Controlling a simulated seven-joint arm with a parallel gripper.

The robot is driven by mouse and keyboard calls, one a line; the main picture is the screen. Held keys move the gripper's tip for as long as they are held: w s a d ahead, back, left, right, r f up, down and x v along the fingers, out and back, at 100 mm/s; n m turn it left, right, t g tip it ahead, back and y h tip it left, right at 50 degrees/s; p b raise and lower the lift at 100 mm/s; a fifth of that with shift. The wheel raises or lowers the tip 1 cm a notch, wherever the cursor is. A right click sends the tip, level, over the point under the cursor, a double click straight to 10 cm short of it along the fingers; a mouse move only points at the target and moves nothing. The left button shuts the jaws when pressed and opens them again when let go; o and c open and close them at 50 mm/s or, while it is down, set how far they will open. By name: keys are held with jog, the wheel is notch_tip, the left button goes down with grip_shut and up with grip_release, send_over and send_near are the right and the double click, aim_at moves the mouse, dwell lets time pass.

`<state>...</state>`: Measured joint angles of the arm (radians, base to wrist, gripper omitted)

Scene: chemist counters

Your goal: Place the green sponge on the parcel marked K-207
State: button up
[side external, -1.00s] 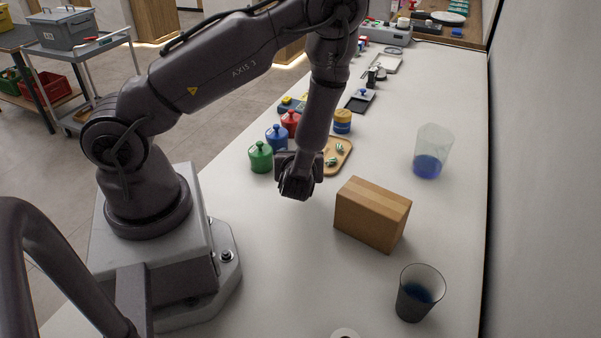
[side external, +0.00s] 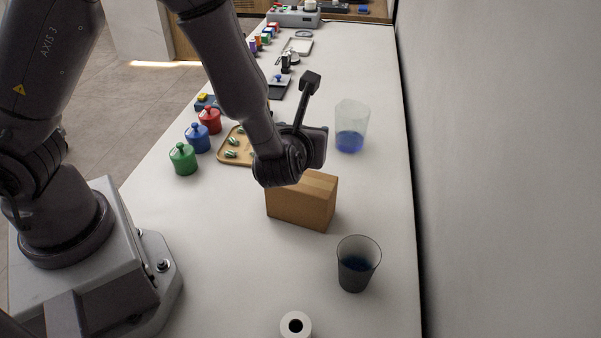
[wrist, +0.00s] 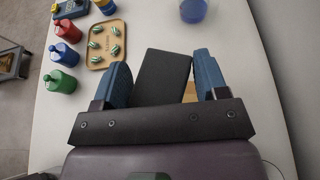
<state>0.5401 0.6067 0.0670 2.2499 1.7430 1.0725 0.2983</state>
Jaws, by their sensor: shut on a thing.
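A plain brown box (side external: 300,205), likely the parcel, stands on the white counter in the side external view; I see no K-207 marking. My gripper (wrist: 160,63) shows two blue fingers in the wrist view, shut on a dark grey block (wrist: 163,78). The block looks dark, not green, so I cannot tell if it is the sponge. A sliver of tan surface, likely the box, shows beside it. In the side external view my gripper (side external: 300,155) is over or just behind the box's far top edge; its fingers and the block are hidden there.
A dark tumbler (side external: 357,265) stands in front of the box and a clear beaker with blue liquid (side external: 350,130) behind it. Left are a wooden tray of striped pieces (side external: 235,145) and green (side external: 183,160), blue (side external: 197,138) and red (side external: 210,120) jars. A white roll (side external: 295,325) is nearest.

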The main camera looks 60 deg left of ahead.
jog(key=shift+f, duration=3.5)
jog(key=shift+f, duration=0.1)
jog(key=o, duration=0.9)
